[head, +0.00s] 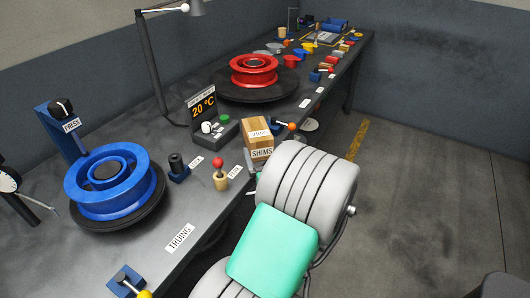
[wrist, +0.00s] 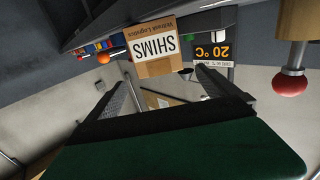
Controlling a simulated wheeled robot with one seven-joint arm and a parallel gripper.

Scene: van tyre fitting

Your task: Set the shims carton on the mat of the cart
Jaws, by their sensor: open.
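The shims carton (head: 258,138) is a brown box with a white SHIMS label, standing on the grey bench near its front edge. In the wrist view the carton (wrist: 156,46) appears upside down, just beyond the fingertips. My gripper (wrist: 158,82) is open, its two dark fingers apart and pointing toward the carton; I see nothing held between them. In the head view my arm hides most of the gripper, just in front of the carton. I cannot make out the cart or its mat in either view.
A blue wheel (head: 113,183) and a red wheel (head: 254,70) sit on the bench. The floor (head: 435,180) at right is largely clear.

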